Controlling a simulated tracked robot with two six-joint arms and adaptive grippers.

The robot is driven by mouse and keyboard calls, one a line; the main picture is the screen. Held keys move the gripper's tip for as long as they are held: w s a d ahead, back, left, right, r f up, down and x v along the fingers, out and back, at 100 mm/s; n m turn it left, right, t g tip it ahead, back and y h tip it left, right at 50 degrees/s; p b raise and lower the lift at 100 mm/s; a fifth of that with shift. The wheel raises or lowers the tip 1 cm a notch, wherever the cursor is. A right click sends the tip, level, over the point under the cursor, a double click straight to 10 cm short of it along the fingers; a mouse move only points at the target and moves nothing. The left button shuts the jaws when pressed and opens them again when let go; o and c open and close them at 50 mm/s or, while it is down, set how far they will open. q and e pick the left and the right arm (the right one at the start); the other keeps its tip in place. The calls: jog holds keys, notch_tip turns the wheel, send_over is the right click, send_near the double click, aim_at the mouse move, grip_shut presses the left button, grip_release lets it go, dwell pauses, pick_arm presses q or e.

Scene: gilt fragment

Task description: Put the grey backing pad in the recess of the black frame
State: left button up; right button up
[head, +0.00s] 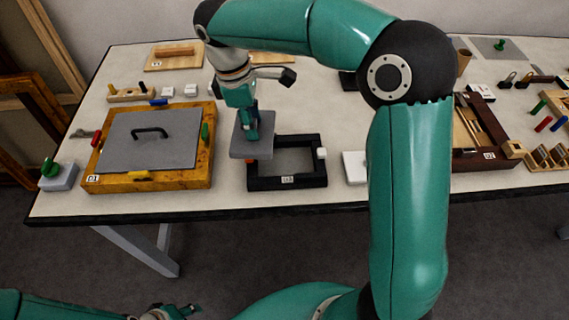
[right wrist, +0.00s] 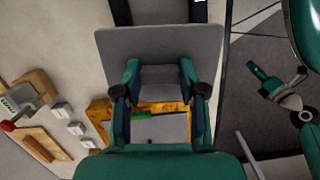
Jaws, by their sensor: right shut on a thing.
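The grey backing pad (head: 239,146) is held flat by my right gripper (head: 252,132), which is shut on it from above. In the right wrist view the pad (right wrist: 160,42) spans the space beyond the fingertips (right wrist: 161,88). The black frame (head: 287,183) lies on the table with its recess (head: 290,160) open and light inside. The pad is over the frame's left side and to its left, not in the recess. It hides the frame's far left corner. My left gripper (head: 172,312) is low at the bottom left, away from the table; its fingers are too small to read.
A yellow wooden frame (head: 203,172) with a handled grey plate (head: 165,150) lies left of the black frame. A white block (head: 355,166) lies further right. A brown case (head: 485,158) stands at right.

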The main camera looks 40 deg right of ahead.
aim_at(285, 160)
jog(key=d+r+n, duration=0.1)
jog(key=n, duration=0.2)
jog(key=s+d+r+n+t+b, duration=0.1)
jog(key=r+n, duration=0.1)
jog(key=n, duration=0.1)
jog(key=d+r+n, duration=0.1)
jog(key=r+n, duration=0.1)
jog(key=n, duration=0.2)
jog(key=shift+s+r+t+b, duration=0.25)
jog(key=shift+t+b, duration=0.05)
jog(key=shift+b, duration=0.1)
notch_tip(285, 160, up, 4)
jog(key=s+d+n+t+b, duration=0.1)
jog(key=s+d+n+b, duration=0.15)
jog(key=n, duration=0.65)
notch_tip(285, 160, down, 20)
jog(key=shift+r+b, duration=0.25)
jog(key=shift+b, duration=0.75)
jog(key=shift+f, duration=0.1)
jog(key=o, duration=1)
jog(key=shift+o, duration=0.2)
notch_tip(285, 160, up, 12)
jog(key=s+p, duration=0.1)
jog(key=shift+s+a, duration=0.25)
jog(key=shift+a, duration=0.15)
